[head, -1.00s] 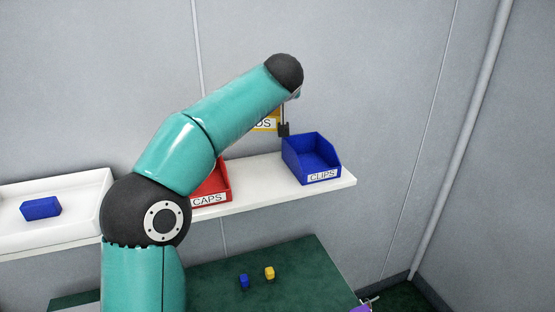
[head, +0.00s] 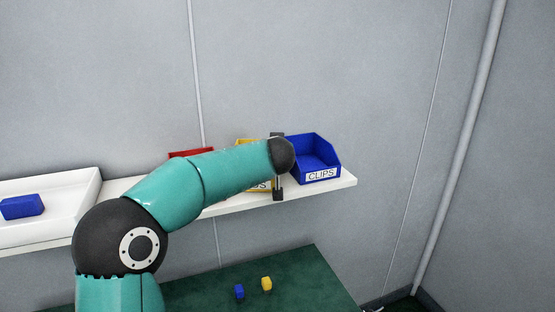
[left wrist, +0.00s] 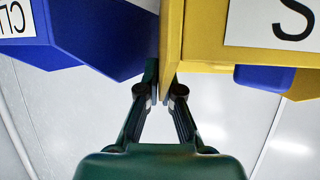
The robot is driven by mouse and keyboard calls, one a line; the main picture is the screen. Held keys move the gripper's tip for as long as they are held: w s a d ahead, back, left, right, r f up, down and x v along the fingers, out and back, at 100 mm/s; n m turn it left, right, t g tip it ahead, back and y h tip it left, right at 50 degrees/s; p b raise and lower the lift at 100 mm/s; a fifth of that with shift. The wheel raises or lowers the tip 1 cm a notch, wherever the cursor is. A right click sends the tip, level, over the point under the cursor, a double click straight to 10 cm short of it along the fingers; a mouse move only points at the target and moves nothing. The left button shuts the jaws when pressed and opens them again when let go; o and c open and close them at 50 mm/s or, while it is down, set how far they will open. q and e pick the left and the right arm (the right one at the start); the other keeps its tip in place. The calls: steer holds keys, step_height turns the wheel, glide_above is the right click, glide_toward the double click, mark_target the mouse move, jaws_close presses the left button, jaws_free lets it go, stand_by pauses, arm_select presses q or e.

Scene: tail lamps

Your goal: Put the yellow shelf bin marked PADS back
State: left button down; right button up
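The yellow PADS bin (head: 246,143) is at shelf height between the red bin (head: 190,154) and the blue CLIPS bin (head: 316,155). My arm hides most of it, and only part of its label shows. I cannot tell whether its base touches the shelf. My left gripper (head: 278,190) is at its right side, close to the blue bin. In the left wrist view my left gripper (left wrist: 163,88) has its fingers on either side of the yellow bin's (left wrist: 205,45) side wall, shut on it. My right gripper is not in view.
The white shelf (head: 340,183) ends just right of the blue bin. A white tray (head: 60,220) with a blue block (head: 22,207) stands at the left. Below is a green surface (head: 310,280) with a small blue piece (head: 239,291) and a yellow one (head: 266,284).

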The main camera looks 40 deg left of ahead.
arm_select(q)
steer(key=shift+f, duration=0.1)
steer(key=c, duration=1.3)
jaws_free()
steer(key=v, duration=1.2)
